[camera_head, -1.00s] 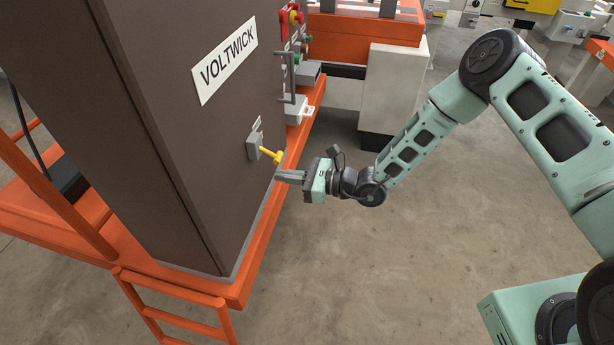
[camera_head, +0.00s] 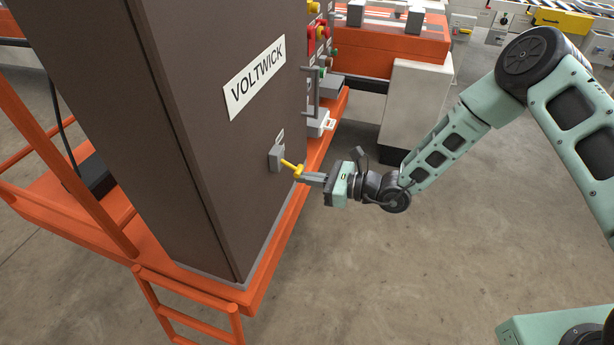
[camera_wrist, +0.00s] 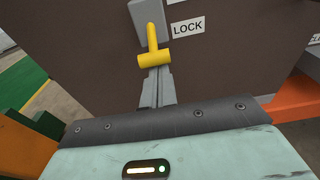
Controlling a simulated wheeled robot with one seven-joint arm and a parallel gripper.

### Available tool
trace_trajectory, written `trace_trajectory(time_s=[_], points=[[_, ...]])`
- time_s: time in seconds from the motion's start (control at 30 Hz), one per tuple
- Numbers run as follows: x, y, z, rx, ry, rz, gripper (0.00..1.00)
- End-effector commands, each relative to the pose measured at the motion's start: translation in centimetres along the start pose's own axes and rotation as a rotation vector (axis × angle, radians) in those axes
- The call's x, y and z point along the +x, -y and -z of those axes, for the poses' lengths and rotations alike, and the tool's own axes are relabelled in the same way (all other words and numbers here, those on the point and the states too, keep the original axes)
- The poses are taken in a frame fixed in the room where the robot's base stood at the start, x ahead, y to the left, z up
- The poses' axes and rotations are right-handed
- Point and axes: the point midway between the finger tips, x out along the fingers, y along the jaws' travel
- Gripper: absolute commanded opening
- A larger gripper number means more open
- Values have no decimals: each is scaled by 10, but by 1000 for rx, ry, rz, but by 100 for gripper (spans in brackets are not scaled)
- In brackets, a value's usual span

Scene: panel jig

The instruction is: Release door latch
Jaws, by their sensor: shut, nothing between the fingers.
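A yellow T-shaped latch handle (camera_head: 293,166) sticks out from a grey latch plate (camera_head: 276,158) on the brown cabinet door (camera_head: 225,150). In the wrist view the handle (camera_wrist: 154,50) shows its crossbar, with a grey plate (camera_wrist: 146,14) above and a LOCK label (camera_wrist: 188,27) to its right. My gripper (camera_head: 302,177) is shut and empty, its fingertips right at the handle's outer end. In the wrist view the fingertips (camera_wrist: 158,74) reach up to just below the crossbar, which hides their ends. I cannot tell whether they touch it.
An orange frame (camera_head: 262,285) runs along the cabinet's base, with an orange ladder (camera_head: 185,305) at its front. Controls and a grey bar handle (camera_head: 312,92) are on the side further back. A pale cabinet (camera_head: 412,105) stands behind. The concrete floor (camera_head: 400,270) right of the cabinet is open.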

Motion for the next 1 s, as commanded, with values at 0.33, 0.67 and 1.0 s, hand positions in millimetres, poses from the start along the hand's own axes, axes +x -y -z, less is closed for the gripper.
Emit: trace_trajectory(time_s=[0.33,0.67,1.0], points=[[-3,0,-6,1,-55,0,0],[-6,-1,-12,0,-122,-1,0],[-12,-1,-34,-4,-321,-3,0]])
